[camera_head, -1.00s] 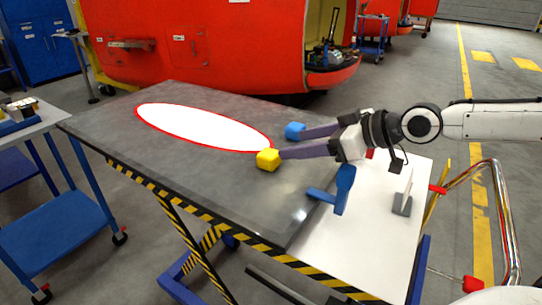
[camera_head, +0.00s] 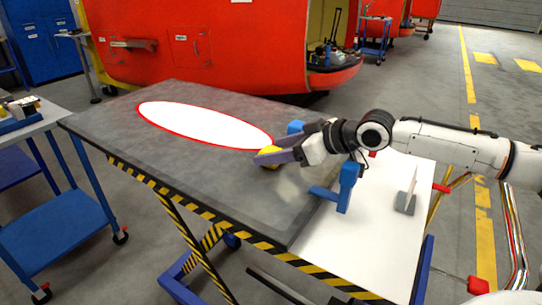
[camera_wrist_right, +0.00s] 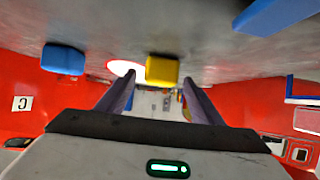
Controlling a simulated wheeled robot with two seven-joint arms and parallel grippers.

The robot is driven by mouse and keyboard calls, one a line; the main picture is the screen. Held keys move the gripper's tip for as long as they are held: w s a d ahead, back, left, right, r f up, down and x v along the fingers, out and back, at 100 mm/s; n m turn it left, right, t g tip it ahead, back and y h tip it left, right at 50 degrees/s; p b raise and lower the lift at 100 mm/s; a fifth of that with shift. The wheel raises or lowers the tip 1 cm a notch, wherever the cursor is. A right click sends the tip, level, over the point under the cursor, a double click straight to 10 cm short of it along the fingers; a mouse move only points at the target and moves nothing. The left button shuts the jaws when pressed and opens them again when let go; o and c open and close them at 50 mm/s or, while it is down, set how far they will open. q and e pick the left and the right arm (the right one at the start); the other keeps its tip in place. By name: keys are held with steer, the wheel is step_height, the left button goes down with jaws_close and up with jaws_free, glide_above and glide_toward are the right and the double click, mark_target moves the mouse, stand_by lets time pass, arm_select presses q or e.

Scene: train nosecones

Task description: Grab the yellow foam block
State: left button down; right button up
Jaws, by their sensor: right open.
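The yellow foam block (camera_head: 269,150) rests on the grey table top (camera_head: 215,185), beside the right end of the red-rimmed white oval. One finger of my right gripper (camera_head: 277,152) partly hides it in the head view. In the right wrist view the yellow block (camera_wrist_right: 161,70) lies between the lines of the two open fingers (camera_wrist_right: 160,93), at or just past their tips. I cannot tell whether a finger touches it. My right gripper is open and empty. My left gripper is not in view.
A blue block (camera_head: 295,127) stands just behind the right gripper; it also shows in the wrist view (camera_wrist_right: 63,59). A blue upright piece (camera_head: 346,187) stands near the table's right part. The white oval (camera_head: 205,125) lies flat. The table's left and front are clear.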

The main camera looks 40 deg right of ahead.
steer(key=shift+x, duration=0.8)
steer(key=c, duration=1.1)
